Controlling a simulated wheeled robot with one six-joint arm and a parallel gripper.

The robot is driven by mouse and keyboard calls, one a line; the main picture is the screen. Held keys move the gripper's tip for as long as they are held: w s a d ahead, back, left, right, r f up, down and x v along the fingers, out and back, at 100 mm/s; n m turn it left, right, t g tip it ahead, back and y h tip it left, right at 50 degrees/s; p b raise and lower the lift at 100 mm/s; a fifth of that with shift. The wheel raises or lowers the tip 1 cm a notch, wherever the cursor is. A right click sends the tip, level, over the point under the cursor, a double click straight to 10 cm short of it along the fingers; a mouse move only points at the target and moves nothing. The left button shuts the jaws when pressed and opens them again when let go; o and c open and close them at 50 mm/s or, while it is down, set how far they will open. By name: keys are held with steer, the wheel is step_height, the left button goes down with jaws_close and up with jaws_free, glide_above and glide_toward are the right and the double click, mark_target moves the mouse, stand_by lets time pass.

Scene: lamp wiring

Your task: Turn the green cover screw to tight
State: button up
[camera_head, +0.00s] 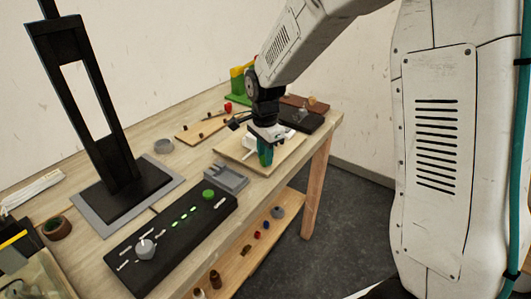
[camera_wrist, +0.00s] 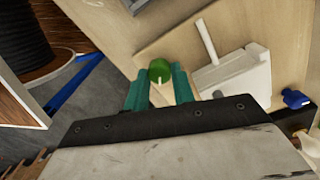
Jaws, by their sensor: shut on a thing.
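The green cover screw (camera_wrist: 160,70) shows as a round green head with a short pale mark at its lower edge in the wrist view. My gripper (camera_wrist: 159,74) has its two teal fingers shut on it, one on each side. In the head view my gripper (camera_head: 265,157) points down over the pale wooden board (camera_head: 287,157), and the screw is hidden there. I cannot tell how tight the screw is.
A blue knob (camera_wrist: 295,98) lies right of the white block. A grey tray (camera_head: 226,178) and a black control panel (camera_head: 172,239) stand nearer on the table. A black frame stand (camera_head: 118,165) rises at left. The board is close to the table's edge.

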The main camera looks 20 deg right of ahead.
steer(key=shift+w+a+r+m, duration=0.1)
steer(key=shift+w+m, duration=0.05)
steer(key=shift+m, duration=0.65)
steer(key=o, duration=1)
step_height(320, 180, up, 8)
steer(key=shift+f, duration=0.1)
